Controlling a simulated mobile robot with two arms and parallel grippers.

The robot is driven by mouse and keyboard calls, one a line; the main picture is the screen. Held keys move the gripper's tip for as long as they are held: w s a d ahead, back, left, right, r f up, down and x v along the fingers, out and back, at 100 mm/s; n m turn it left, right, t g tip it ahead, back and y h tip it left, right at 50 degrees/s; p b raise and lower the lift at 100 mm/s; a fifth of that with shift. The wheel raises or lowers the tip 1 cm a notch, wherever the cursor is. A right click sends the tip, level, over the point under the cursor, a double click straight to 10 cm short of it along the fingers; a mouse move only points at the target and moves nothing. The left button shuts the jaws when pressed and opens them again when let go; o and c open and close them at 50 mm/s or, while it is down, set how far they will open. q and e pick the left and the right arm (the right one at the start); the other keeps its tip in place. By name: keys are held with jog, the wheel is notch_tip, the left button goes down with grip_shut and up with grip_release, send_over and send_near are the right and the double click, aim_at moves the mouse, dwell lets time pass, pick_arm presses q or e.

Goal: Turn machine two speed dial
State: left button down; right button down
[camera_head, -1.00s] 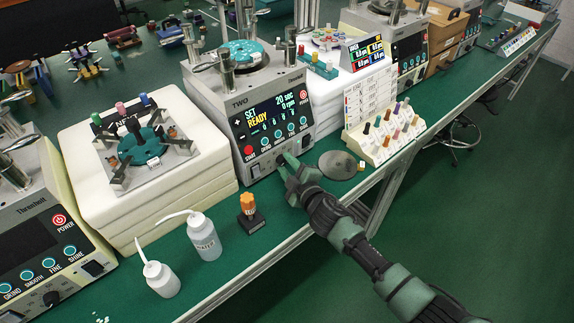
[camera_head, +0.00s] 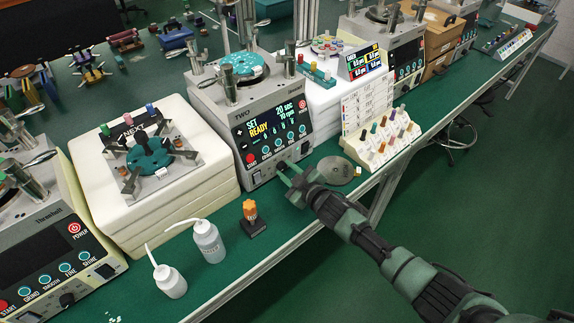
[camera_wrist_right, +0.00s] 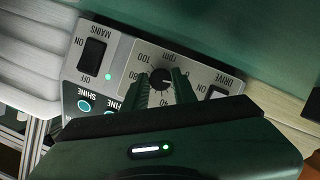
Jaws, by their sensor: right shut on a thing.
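Machine two (camera_head: 215,97), labelled TWO, stands mid-table with a lit display (camera_head: 270,122) reading SET READY, 20 sec and what looks like 10 rpm. Its black speed dial (camera_wrist_right: 159,79) sits on a grey scale plate marked with numbers in the right wrist view. My right gripper (camera_head: 284,171) reaches the lower front of the machine. In the right wrist view its two fingers (camera_wrist_right: 161,86) are shut on the dial, one on each side. In the head view the gripper hides the dial. My left gripper is not in view.
A MAINS switch (camera_wrist_right: 92,58) and a DRIVE switch (camera_wrist_right: 217,93) flank the dial. An orange-topped piece (camera_head: 251,216) and two white bottles (camera_head: 209,242) stand near the front edge. A round grey plate (camera_head: 337,170) and a peg rack (camera_head: 385,140) lie to the right.

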jog(key=shift+d+m+g+y+p, duration=0.1)
jog(key=shift+m+g+y+p, duration=0.2)
jog(key=shift+m, duration=0.7)
jog(key=shift+w+d+f+m+g+y+b, duration=0.1)
jog(key=shift+f+m+g+y+b, duration=0.1)
jog(key=shift+m+g+y+b, duration=0.6)
jog(key=m+y+b, duration=0.1)
jog(key=m+b, duration=0.3)
jog(key=shift+d+f, duration=0.1)
jog(key=shift+f, duration=0.05)
jog(key=m+y+b, duration=0.1)
jog(key=m+b, duration=0.1)
jog(key=shift+b, duration=0.35)
pick_arm(q)
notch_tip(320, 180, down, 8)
jog(key=shift+b, duration=0.45)
pick_arm(e)
jog(key=shift+m+g+y, duration=0.4)
jog(key=shift+m+y, duration=0.1)
jog(key=shift+m, duration=0.1)
jog(key=shift+r, duration=0.2)
jog(key=shift+w, duration=0.1)
jog(key=c, duration=1.1)
grip_release()
jog(key=shift+c, duration=0.2)
